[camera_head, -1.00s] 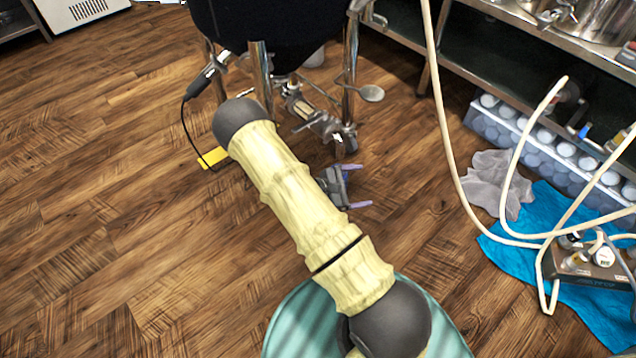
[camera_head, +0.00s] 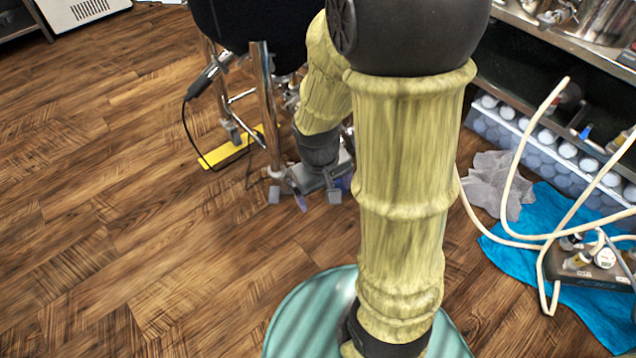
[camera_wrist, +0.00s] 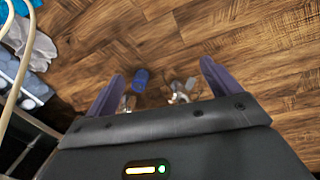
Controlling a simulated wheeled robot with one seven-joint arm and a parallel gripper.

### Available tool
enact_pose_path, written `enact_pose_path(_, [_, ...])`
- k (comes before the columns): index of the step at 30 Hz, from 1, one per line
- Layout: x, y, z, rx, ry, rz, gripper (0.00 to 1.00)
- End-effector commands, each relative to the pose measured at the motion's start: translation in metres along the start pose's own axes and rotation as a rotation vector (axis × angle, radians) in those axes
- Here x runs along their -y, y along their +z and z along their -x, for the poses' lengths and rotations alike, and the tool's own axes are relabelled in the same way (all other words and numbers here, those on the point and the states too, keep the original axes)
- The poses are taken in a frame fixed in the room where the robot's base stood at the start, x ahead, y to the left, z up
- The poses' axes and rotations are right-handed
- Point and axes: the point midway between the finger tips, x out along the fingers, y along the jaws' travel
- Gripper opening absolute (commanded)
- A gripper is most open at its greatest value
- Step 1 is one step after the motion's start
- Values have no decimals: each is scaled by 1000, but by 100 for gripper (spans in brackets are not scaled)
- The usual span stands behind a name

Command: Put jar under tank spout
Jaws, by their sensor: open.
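The tank (camera_head: 237,20) is a black vessel on shiny metal legs, at the top of the head view. My arm covers its spout and valve in that view. My gripper (camera_head: 320,193) is open, low near the floor by the tank's legs. In the wrist view my gripper (camera_wrist: 161,72) shows two purple fingers apart. A blue oval piece (camera_wrist: 140,78) and small metal parts (camera_wrist: 178,92) show between or beyond them; I cannot tell what they are or how far off. I cannot make out a jar in any view.
A yellow bar (camera_head: 235,148) lies on the floor by the tank, near a black cable. At right are a metal shelf, a crate of white-capped bottles (camera_head: 540,150), a grey cloth (camera_head: 497,183), a blue towel (camera_head: 590,315) and pale hoses. The left floor is clear.

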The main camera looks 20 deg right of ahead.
Motion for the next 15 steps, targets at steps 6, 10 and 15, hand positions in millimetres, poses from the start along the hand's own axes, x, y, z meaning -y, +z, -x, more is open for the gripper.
enact_pose_path(6, [14, 6, 38, -188, -78, -130, 89])
enact_pose_path(10, [16, 6, 43, -216, -90, -151, 89])
enact_pose_path(15, [16, 6, 43, -215, -90, -150, 89])
